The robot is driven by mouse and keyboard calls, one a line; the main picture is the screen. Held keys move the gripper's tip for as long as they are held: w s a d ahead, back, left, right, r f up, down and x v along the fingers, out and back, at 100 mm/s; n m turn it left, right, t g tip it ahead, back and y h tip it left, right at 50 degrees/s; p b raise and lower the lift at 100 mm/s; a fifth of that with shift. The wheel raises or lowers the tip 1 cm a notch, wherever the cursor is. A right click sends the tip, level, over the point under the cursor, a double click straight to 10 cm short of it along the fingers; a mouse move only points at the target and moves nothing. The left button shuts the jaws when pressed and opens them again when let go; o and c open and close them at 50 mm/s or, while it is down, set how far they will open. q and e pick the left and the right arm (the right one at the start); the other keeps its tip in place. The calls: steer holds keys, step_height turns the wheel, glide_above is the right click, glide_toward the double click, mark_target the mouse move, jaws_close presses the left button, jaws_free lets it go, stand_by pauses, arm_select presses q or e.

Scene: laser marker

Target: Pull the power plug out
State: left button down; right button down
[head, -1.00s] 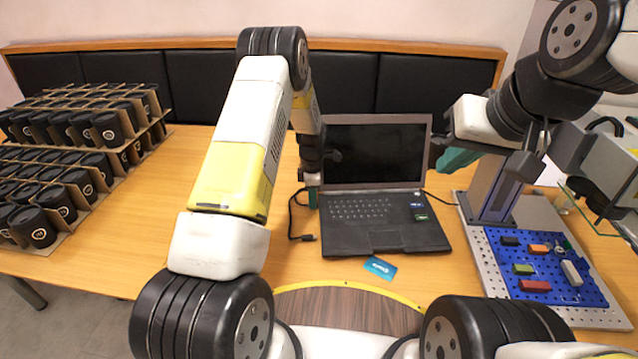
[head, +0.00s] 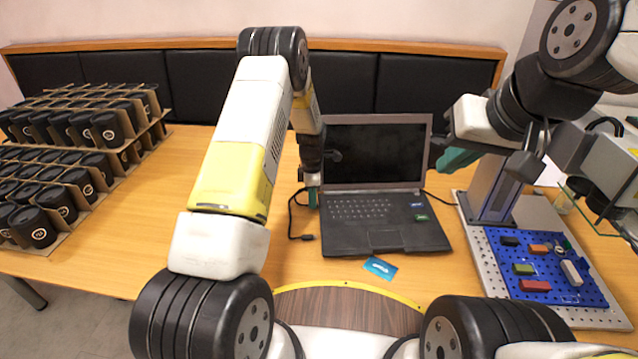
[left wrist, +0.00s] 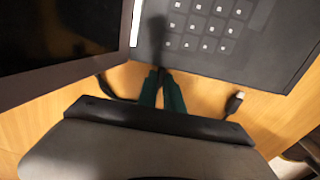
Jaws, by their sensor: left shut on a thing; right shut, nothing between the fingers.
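The open laptop (head: 385,218) lies on the wooden table, and its keyboard also shows in the left wrist view (left wrist: 215,35). My left gripper (head: 312,197) is low at the laptop's left edge. In the left wrist view its green fingers (left wrist: 162,82) point at that edge, shut on the power plug, which they mostly hide. I cannot tell whether the plug is still seated. A black cable (head: 291,215) runs beside the gripper. A loose black connector (head: 307,237) lies on the table left of the laptop. My right gripper (head: 457,159) is shut and empty, raised right of the screen.
A blue card (head: 380,267) lies in front of the laptop. The laser marker's column (head: 490,190) and blue pegboard (head: 550,290) with small blocks stand to the right. Trays of black cups (head: 60,200) fill the left. The table between cups and laptop is largely clear.

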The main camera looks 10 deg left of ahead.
mark_target(304, 208)
stand_by(0.4)
arm_select(q)
steer(key=shift+s+a, duration=0.2)
steer(key=shift+a, duration=1.15)
steer(key=c, duration=1.5)
jaws_free()
steer(key=shift+o, duration=0.2)
step_height(304, 208, up, 8)
